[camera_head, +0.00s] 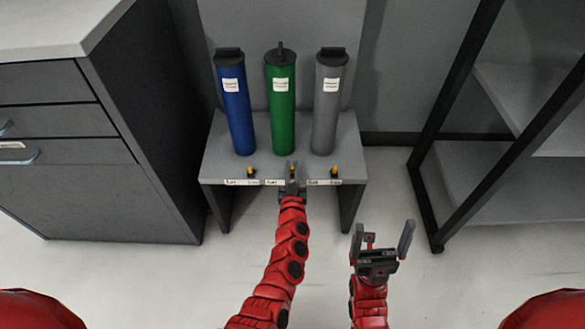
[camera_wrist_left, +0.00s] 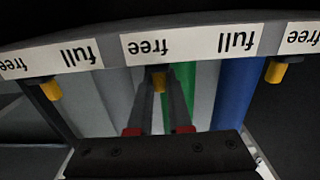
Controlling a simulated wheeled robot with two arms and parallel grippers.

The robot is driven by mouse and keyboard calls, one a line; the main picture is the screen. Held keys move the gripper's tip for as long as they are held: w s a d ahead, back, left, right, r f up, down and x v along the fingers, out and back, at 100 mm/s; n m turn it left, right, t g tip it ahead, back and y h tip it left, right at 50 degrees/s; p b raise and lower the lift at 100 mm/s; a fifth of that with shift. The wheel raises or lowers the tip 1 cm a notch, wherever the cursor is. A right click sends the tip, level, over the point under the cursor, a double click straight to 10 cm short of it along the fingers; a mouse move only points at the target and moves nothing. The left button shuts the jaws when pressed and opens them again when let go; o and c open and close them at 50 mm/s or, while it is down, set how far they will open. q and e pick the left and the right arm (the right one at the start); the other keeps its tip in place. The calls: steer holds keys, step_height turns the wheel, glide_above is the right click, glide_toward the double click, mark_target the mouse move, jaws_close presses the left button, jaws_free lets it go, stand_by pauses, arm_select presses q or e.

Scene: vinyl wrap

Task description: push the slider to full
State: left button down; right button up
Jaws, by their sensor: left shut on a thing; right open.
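Three yellow sliders sit along the front edge of a small grey table (camera_head: 222,160). My left gripper (camera_head: 292,186) is shut on the middle slider (camera_wrist_left: 160,80), below the word "free" on its label (camera_wrist_left: 195,45). The word "full" is at the other end of that label, to the right in the left wrist view and left in the head view. The left slider (camera_head: 250,172) and the right slider (camera_head: 335,170) stand free on either side. My right gripper (camera_head: 383,245) is open and empty, in front of the table to the right.
A blue tube (camera_head: 235,110), a green tube (camera_head: 280,115) and a grey tube (camera_head: 325,115) stand on the table. A grey drawer cabinet (camera_head: 70,165) is close on the left. A black-framed shelf (camera_head: 445,140) stands on the right. The floor in front is clear.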

mark_target(272, 175)
stand_by(0.7)
arm_select(q)
steer(key=a, duration=0.6)
steer(key=shift+a+p, duration=0.2)
steer(key=shift+p, duration=0.2)
steer(key=c, duration=0.8)
jaws_free()
steer(key=shift+a, duration=0.1)
steer(key=shift+c, duration=0.2)
steer(key=s+p, duration=0.4)
steer(key=s, duration=1.3)
steer(key=shift+s, duration=0.25)
